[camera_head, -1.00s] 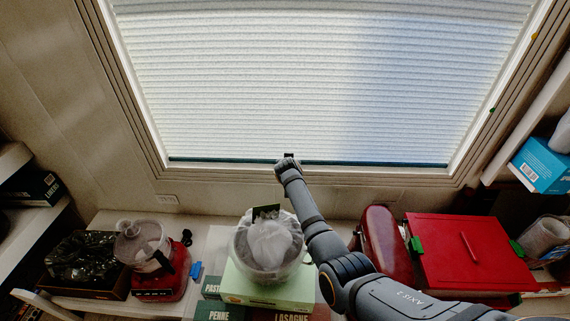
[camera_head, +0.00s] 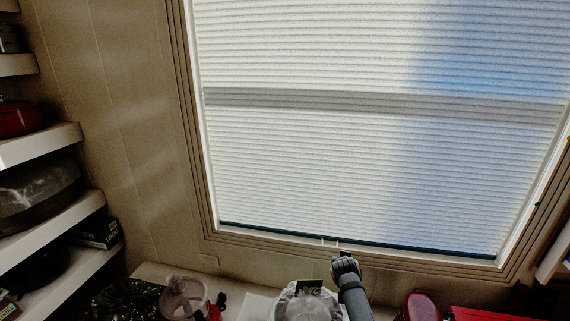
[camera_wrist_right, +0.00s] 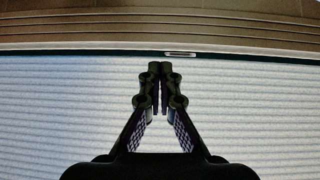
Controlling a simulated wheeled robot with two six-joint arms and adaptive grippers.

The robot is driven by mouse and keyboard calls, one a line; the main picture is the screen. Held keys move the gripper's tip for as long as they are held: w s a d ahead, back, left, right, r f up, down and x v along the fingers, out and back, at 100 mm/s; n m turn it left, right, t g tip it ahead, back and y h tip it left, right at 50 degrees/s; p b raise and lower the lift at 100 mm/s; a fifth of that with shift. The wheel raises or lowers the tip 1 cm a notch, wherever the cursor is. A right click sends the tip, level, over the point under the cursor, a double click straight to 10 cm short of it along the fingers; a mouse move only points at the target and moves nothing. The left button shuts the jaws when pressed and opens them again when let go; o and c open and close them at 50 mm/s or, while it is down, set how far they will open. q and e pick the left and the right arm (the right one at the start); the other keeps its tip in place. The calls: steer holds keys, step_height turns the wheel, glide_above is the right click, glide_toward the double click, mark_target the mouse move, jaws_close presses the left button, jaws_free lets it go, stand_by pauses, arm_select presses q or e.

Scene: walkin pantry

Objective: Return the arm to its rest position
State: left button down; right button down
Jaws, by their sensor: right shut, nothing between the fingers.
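My right arm (camera_head: 355,298) comes up from the bottom edge in the head view. Its gripper (camera_head: 343,254) is foreshortened there, close to the lower edge of the blind. In the right wrist view the right gripper (camera_wrist_right: 160,68) is shut and empty, its two fingertips together. The fingertips point toward the blind's dark bottom rail (camera_wrist_right: 80,52) and a small pale handle (camera_wrist_right: 180,54), and appear just short of the handle in the picture. Whether anything touches cannot be told. My left gripper is in neither current view.
A pleated white blind (camera_head: 330,160) covers the window. Shelves (camera_head: 45,226) stand at the left. Along the bottom edge a blender-like appliance (camera_head: 183,297), a wrapped bowl (camera_head: 305,305) and a red appliance (camera_head: 422,306) are partly cut off. The wall beside the window is clear.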

steer(key=s+d+f+n+g, duration=0.1)
steer(key=s+d+f+g, duration=0.1)
steer(key=s, duration=0.8)
steer(key=s+d+f+g, duration=0.1)
steer(key=s+d+f, duration=0.1)
steer(key=s, duration=0.8)
steer(key=s+a+r+n+g+y, duration=0.1)
steer(key=s+a+r+n, duration=0.1)
steer(key=s, duration=0.7)
steer(key=s+a+r+n+g+y, duration=0.1)
steer(key=s+r+g, duration=0.1)
steer(key=s, duration=0.8)
step_height(320, 180, down, 20)
steer(key=s+d+f+g+p, duration=0.1)
steer(key=s+d+p, duration=0.1)
steer(key=p, duration=0.3)
steer(key=s+f+p, duration=0.2)
steer(key=s+f, duration=0.4)
steer(key=s, duration=0.3)
steer(key=s+d+f+g+p, duration=0.1)
steer(key=s+f, duration=0.5)
steer(key=s, duration=0.4)
steer(key=shift+d+f+p, duration=0.25)
steer(key=shift+d+p, duration=0.05)
steer(key=shift+p, duration=0.05)
